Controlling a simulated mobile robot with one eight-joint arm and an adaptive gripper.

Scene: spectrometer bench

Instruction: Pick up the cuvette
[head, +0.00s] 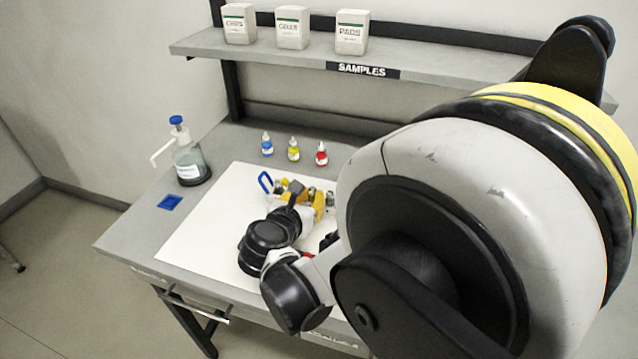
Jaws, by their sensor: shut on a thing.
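Small blue (267,145), yellow (293,150) and red (321,154) bottles stand behind the mat. A shelf (300,56) with three boxes overhangs the back. The mat's left part is clear.

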